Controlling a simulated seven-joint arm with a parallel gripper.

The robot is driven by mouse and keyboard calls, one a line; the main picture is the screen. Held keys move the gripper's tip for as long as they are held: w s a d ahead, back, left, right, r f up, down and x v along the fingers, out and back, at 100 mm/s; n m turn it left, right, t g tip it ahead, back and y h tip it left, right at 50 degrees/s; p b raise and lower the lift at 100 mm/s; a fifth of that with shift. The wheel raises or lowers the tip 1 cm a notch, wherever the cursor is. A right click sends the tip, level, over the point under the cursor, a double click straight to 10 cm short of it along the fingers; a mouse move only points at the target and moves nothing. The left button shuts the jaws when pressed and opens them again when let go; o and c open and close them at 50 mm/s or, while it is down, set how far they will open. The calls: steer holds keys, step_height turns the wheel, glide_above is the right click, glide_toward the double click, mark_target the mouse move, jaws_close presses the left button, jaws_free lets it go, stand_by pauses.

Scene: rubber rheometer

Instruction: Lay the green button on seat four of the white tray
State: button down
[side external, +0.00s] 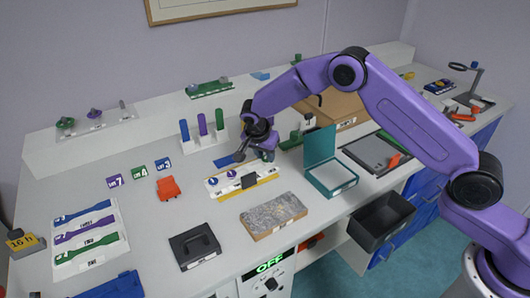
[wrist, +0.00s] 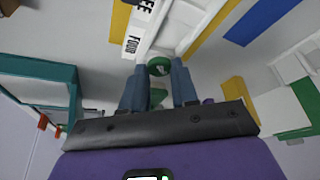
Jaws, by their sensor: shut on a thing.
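The white tray (side external: 216,189) lies mid-bench with a yellow strip along its front. In the wrist view the tray (wrist: 152,38) shows a label reading FOUR (wrist: 131,36) and part of another word. My gripper (wrist: 160,70) is shut on the green button (wrist: 159,65), which lies between the fingertips close to the tray's FOUR end. A second green patch shows lower between the fingers. I cannot tell whether the button touches the seat. In the side view the arm partly hides this end.
A teal open box (side external: 331,178) stands right of the tray, and a grey speckled slab (side external: 273,215) lies in front. A white stand with coloured posts (side external: 203,125) is behind. A red object (side external: 168,187) and a black case (side external: 194,246) lie to the left.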

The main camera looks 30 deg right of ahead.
steer(key=shift+f, duration=0.25)
steer(key=c, duration=0.8)
jaws_free()
steer(key=v, duration=1.7)
steer(key=shift+a+r, duration=0.15)
steer(key=shift+r, duration=0.05)
steer(key=shift+s, duration=0.1)
